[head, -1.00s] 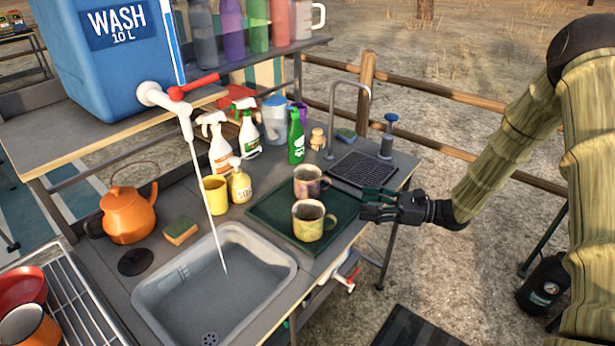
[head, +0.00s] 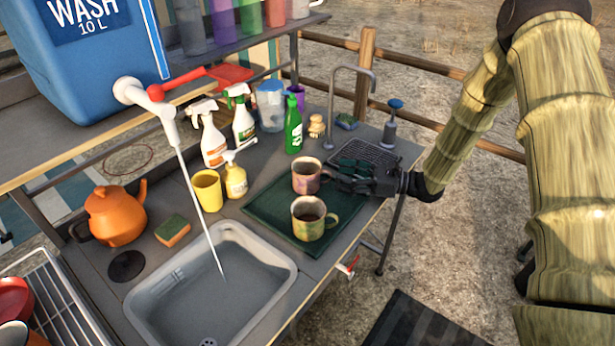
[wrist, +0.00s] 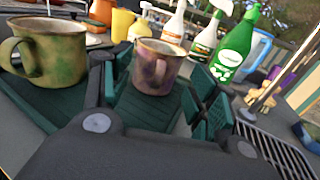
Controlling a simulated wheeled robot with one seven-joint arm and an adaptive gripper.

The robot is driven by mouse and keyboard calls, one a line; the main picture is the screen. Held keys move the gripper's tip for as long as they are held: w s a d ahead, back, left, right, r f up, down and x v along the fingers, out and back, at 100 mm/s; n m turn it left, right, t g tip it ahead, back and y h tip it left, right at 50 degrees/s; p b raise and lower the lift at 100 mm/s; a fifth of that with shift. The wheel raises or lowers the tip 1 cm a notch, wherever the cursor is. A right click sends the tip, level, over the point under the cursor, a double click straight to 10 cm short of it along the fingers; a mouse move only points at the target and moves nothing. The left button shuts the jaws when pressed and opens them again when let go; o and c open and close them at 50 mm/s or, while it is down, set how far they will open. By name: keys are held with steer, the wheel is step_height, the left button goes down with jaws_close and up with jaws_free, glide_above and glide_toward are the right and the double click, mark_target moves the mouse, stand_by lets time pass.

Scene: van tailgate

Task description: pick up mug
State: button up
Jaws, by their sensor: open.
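Two mugs stand upright on a dark green mat (head: 262,212). The purple-brown mug (head: 306,177) is the farther one; the green-yellow mug (head: 312,219) is nearer the front, with its handle to the right. My gripper (head: 338,176) is just right of the purple-brown mug, its fingers pointing at it. In the wrist view the purple-brown mug (wrist: 155,68) shows between and beyond the two open green-padded fingers, with its handle facing the camera. The green-yellow mug (wrist: 48,50) is left of the left finger. I cannot tell whether a finger touches the purple-brown mug.
Behind stand a green bottle (head: 293,126), spray bottles (head: 212,140), a yellow cup (head: 207,190) and a soap dispenser (head: 235,180). A tap (head: 333,110) and drain grid (head: 372,156) are at the right. A grey sink (head: 212,285) lies front left.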

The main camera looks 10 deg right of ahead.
mark_target(329, 172)
steer(key=shift+p+x, duration=1.1)
steer(key=shift+x, duration=1.6)
steer(key=shift+w+d, duration=0.1)
jaws_close()
